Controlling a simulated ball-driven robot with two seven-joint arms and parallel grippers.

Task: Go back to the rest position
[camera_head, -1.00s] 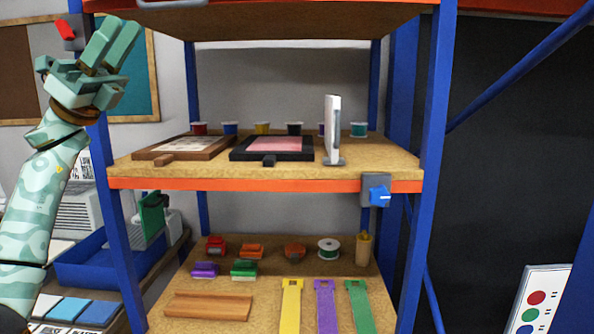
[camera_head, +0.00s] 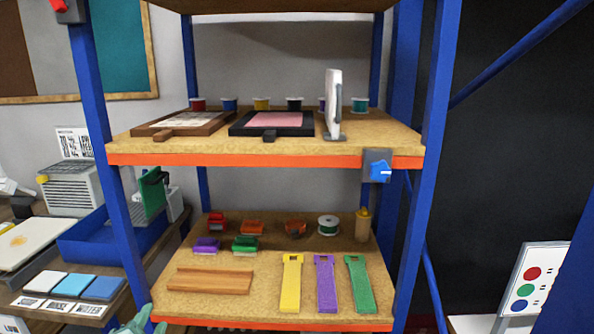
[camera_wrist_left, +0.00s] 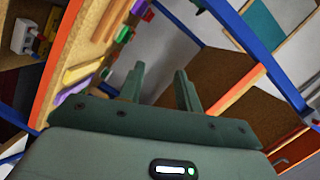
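My left gripper shows in the left wrist view (camera_wrist_left: 160,84), with its two fingers apart and nothing between them. In the head view only a small pale green piece of my left arm or gripper shows at the bottom edge, in front of the rack's lower left corner. The rack's lower shelf (camera_head: 215,306) shows tilted in the wrist view, left of the fingers, which appear apart from it. My right gripper is in neither view.
The blue-post rack has an upper shelf (camera_head: 375,142) with frames and colored cups. The lower shelf holds clamps, a spool (camera_head: 328,226), a wooden strip (camera_head: 209,281) and yellow, purple and green straps. A side table with a blue tray (camera_head: 95,246) stands left.

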